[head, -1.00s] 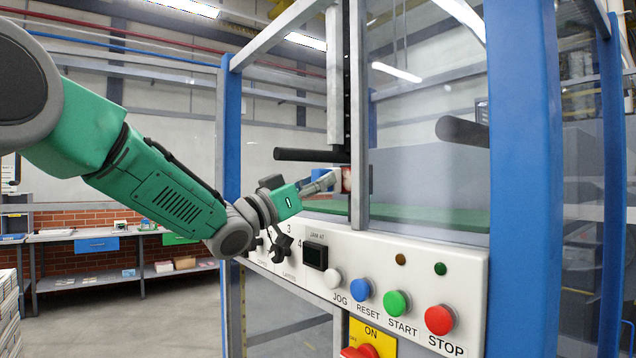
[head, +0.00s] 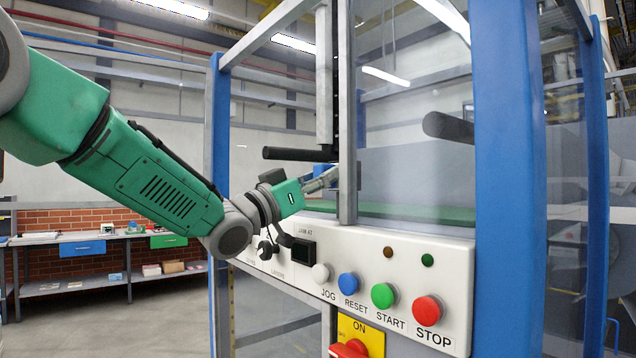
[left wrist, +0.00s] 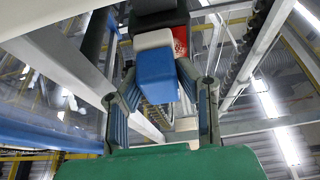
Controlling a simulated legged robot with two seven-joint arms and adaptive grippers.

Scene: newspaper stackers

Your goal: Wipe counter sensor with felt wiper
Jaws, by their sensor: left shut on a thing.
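My left gripper (head: 325,180) reaches into the blue-framed machine, its fingertips partly hidden by a grey upright post. In the left wrist view its two fingers (left wrist: 158,88) are shut on the blue block of what appears to be the felt wiper (left wrist: 157,78). A pale grey-white pad (left wrist: 153,40) is at the block's far end. Beyond the pad is a dark block (left wrist: 158,18), possibly the counter sensor, with a red-and-white patch (left wrist: 180,40) beside it. I cannot tell whether pad and dark block touch. My right gripper is not in view.
A control panel (head: 455,265) with JOG, RESET, START and STOP buttons lies below and right of my left gripper. A red switch (head: 350,349) is under it. A black horizontal bar (head: 298,154) is just above the gripper. The grey post (head: 347,110) and clear panels stand close by.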

